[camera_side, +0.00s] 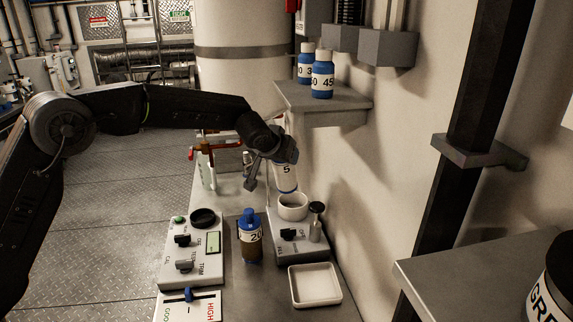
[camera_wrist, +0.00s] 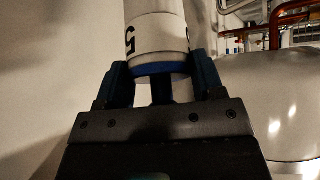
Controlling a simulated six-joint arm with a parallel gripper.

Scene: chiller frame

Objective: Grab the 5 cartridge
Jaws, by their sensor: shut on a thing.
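The 5 cartridge (camera_side: 285,177) is a white cylinder marked "5" with a blue end. My gripper (camera_side: 272,165) is shut on it and holds it above a round white cup (camera_side: 292,206). In the side view its lower end is above or just over the cup's rim; I cannot tell whether they touch. In the wrist view the cartridge (camera_wrist: 156,35) stands between the two dark fingers of my gripper (camera_wrist: 160,85), with part of the "5" and a blue band showing. Its far end is cut off by the frame there.
A bottle marked "20" (camera_side: 249,238) stands between a control panel (camera_side: 192,250) and a grey box with a knob (camera_side: 297,247). A white tray (camera_side: 314,285) lies in front. A wall lies close on the right.

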